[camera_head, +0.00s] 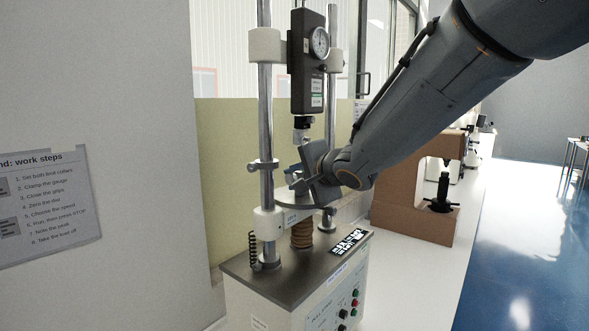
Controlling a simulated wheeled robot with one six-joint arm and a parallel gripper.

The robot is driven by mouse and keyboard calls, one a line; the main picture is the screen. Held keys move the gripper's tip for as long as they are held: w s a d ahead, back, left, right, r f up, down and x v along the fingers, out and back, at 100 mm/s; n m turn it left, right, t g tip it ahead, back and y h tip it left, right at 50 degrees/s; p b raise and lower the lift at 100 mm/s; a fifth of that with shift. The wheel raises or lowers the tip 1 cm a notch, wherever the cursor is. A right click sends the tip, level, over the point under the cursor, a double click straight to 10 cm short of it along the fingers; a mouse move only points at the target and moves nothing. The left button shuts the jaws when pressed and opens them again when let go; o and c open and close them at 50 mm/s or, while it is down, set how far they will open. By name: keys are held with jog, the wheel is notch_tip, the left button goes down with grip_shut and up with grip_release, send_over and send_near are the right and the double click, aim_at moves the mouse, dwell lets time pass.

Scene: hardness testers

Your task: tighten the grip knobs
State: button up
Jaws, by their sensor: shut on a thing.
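The test stand (295,270) has two chrome columns and a dark top plate on a pale base. A black force gauge (308,65) with a round dial hangs between the columns. A silver upper grip (300,128) sits under the gauge. My gripper (299,181) reaches in from the right, between the columns above the crosshead (268,222). It is shut on a grip knob at the lower grip. My gripper and wrist hide that knob and most of the lower grip, so the knob's fit cannot be seen.
Control buttons (354,302) are on the base's front. A brown tester (415,205) stands to the right on the white bench. A work-steps sheet (45,208) is on the left wall. Blue floor is clear at right.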

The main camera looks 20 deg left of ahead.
jog(key=shift+a, duration=0.1)
jog(key=shift+h, duration=0.4)
jog(key=o, duration=1)
jog(key=shift+r, duration=0.1)
jog(key=shift+o, duration=0.2)
jog(key=shift+s, duration=0.1)
jog(key=v, duration=0.7)
jog(key=shift+d+r, duration=0.15)
jog(key=shift+d, duration=0.2)
jog(key=shift+s, duration=0.1)
